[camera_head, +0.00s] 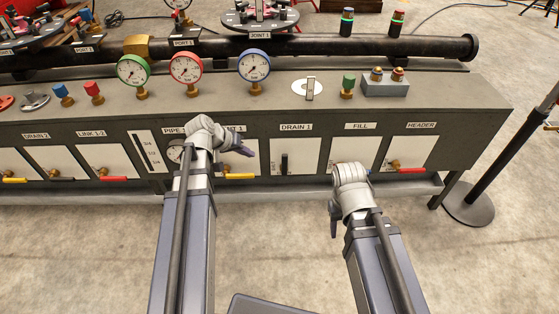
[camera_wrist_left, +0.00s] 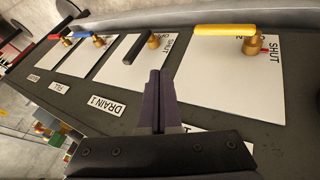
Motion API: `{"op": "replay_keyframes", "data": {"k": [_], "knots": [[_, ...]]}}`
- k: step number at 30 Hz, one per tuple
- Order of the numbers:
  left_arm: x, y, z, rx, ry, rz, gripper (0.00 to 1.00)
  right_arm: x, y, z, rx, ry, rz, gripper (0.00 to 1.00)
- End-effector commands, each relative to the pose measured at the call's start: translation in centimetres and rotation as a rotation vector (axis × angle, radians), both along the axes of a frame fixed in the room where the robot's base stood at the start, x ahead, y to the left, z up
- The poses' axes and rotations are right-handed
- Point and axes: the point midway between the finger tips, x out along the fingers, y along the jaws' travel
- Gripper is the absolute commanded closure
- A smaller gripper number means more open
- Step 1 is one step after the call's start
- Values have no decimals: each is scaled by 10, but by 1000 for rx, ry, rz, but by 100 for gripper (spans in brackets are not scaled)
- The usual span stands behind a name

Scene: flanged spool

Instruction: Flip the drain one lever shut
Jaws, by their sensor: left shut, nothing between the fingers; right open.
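The DRAIN 1 lever (camera_head: 285,163) is a black handle on a white card below its label on the bench front. It stands upright in the head view. In the left wrist view the same black lever (camera_wrist_left: 138,52) points from its brass valve (camera_wrist_left: 153,41) toward the label side. "SHUT" is printed on the card beside the valve. My left gripper (camera_head: 247,152) is shut and empty, left of the lever and apart from it; its closed fingers (camera_wrist_left: 159,78) show in the wrist view.
A yellow lever (camera_head: 239,176) lies sideways just below my left gripper. A red HEADER lever (camera_head: 411,171) sits at the right. Gauges, including a blue one (camera_head: 254,66), stand on the bench top.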

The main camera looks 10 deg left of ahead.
Motion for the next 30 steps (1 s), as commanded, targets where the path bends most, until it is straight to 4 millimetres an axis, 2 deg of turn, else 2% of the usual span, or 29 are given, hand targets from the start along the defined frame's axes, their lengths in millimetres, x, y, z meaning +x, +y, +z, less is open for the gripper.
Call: {"op": "replay_keyframes", "data": {"k": [14,30], "knots": [[2,1,-5,-2,-3,3,100,0,0,-5,0,0,0,50],[44,-28,-76,-1,-3,1,100,0,1,-77,6,-1,12,50]]}}
